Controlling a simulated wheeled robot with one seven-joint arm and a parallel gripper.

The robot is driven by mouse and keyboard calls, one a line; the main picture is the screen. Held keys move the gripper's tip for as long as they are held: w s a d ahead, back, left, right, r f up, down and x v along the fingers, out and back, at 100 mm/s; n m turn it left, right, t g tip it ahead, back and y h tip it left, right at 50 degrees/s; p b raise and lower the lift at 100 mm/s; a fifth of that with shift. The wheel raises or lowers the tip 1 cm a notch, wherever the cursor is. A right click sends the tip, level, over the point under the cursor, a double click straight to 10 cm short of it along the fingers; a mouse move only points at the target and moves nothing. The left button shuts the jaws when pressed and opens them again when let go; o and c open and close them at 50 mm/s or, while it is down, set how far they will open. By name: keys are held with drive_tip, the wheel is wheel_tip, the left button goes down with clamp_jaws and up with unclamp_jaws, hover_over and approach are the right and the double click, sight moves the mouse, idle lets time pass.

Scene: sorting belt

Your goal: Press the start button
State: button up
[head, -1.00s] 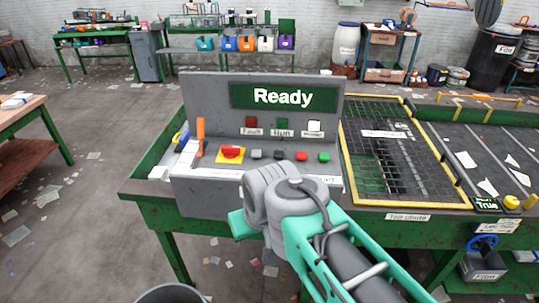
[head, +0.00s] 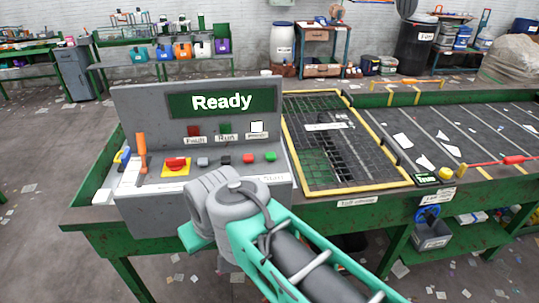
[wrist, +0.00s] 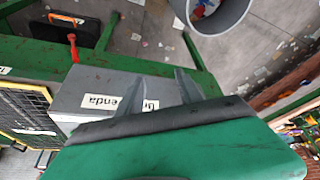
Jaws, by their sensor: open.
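The grey control console (head: 130,110) stands on the green bench, its screen (head: 222,102) reading "Ready". A row on its sloped front holds a red knob on a yellow plate (head: 177,164), a grey button (head: 202,161), a dark button (head: 225,160), a red button (head: 248,158) and a green button (head: 270,156). My gripper (wrist: 158,88) is open and empty in the wrist view, over a grey box face with white labels.
An orange-handled tool (head: 141,145) stands at the console's left. A yellow-framed mesh grate (head: 335,150) and a belt (head: 480,130) with white scraps lie to the right. A grey bin (wrist: 215,18) stands on the floor in the wrist view.

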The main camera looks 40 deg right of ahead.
clamp_jaws()
idle(1.5)
